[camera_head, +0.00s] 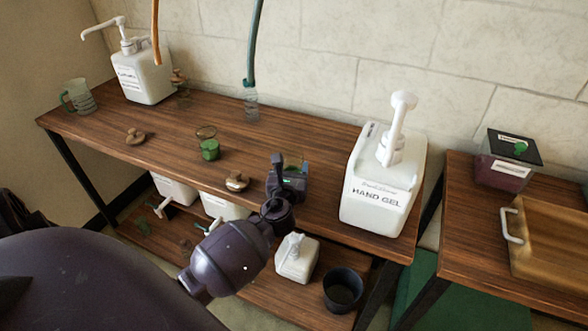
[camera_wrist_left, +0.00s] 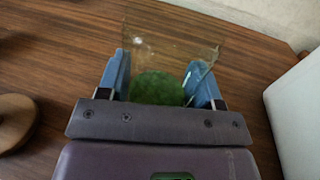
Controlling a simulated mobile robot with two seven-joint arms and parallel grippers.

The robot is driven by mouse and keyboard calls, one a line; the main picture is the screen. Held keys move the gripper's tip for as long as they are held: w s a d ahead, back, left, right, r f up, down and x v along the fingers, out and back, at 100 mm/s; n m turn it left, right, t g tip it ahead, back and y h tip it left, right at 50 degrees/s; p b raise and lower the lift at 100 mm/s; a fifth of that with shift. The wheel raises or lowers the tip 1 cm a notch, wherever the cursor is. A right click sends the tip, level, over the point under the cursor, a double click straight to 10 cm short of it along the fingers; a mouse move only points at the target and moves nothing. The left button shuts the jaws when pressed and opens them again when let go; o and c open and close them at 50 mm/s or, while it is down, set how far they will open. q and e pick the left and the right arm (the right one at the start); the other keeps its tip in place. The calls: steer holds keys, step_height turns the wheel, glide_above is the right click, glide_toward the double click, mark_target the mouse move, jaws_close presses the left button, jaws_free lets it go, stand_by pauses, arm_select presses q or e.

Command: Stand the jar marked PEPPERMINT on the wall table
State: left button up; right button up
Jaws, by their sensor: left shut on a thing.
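My left gripper (camera_head: 291,166) is over the front part of the long wooden table (camera_head: 130,115) along the wall. It is shut on a clear jar with green contents; the left wrist view shows this jar (camera_wrist_left: 160,85) between the blue fingers (camera_wrist_left: 160,92). In the head view the gripper hides most of it. No marking on it is readable, and I cannot tell whether its base touches the table. Another glass with green contents (camera_head: 209,149) stands on the same table to the left. My right gripper is not in view.
A large HAND GEL pump bottle (camera_head: 383,185) stands close to the right of the gripper. A stone-like piece (camera_head: 236,182) lies to its left. Clear tabletop lies behind the gripper. A second table (camera_head: 466,235) at right holds a dark-lidded box (camera_head: 505,170) and a wooden board (camera_head: 550,240).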

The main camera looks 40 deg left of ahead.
arm_select(q)
steer(key=shift+r, duration=0.15)
steer(key=o, duration=1.1)
steer(key=shift+f, duration=0.2)
